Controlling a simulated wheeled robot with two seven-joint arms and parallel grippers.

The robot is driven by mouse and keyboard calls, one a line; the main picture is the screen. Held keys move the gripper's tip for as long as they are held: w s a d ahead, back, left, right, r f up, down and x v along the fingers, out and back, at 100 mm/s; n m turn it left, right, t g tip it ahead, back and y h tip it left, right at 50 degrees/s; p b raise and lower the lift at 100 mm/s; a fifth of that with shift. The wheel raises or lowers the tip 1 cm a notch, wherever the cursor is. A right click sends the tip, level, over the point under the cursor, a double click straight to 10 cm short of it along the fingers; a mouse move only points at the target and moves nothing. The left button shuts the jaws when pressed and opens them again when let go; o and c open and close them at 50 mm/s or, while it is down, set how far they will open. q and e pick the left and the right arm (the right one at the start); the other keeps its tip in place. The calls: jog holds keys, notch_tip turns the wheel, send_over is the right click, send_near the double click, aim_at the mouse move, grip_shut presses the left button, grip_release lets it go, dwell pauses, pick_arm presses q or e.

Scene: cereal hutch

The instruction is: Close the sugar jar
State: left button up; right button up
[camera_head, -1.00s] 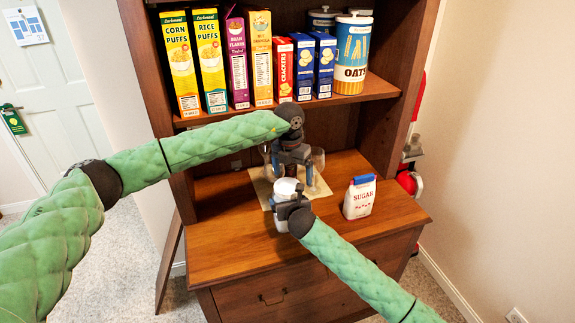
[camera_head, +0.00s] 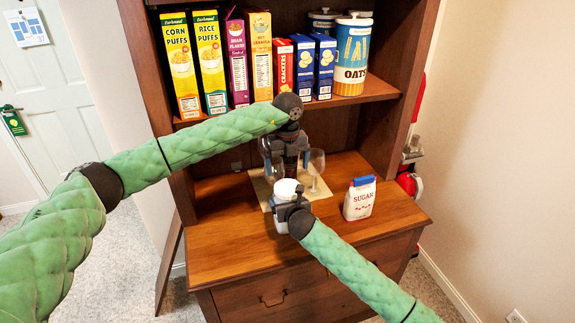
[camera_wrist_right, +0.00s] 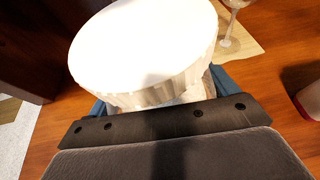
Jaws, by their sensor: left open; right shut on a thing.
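The sugar jar (camera_wrist_right: 185,95) has a pale ribbed body and a bright white round top. I cannot tell whether that top is a lid or its contents. The jar's white top also shows in the head view (camera_head: 286,187), at the front of a beige mat (camera_head: 259,186) on the hutch counter. My right gripper (camera_head: 290,205) is shut on the jar from the front right; its blue fingers show beside the jar in the right wrist view. My left gripper (camera_head: 286,172) is open and points down, just above and behind the jar. No separate lid is clearly visible.
A clear stemmed glass (camera_head: 316,168) stands on the mat to the right of my left gripper. A sugar bag (camera_head: 359,198) stands right of the jar. The shelf above (camera_head: 385,88) holds cereal boxes and an oats canister (camera_head: 353,58). The counter's front left is clear.

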aim_at(287, 187)
pick_arm(q)
jog(key=shift+f, duration=0.15)
jog(key=shift+f, duration=3.9)
jog(key=c, duration=1)
jog(key=m, duration=0.9)
jog(key=shift+m, duration=0.4)
jog(key=o, duration=1.1)
jog(key=shift+c, duration=0.2)
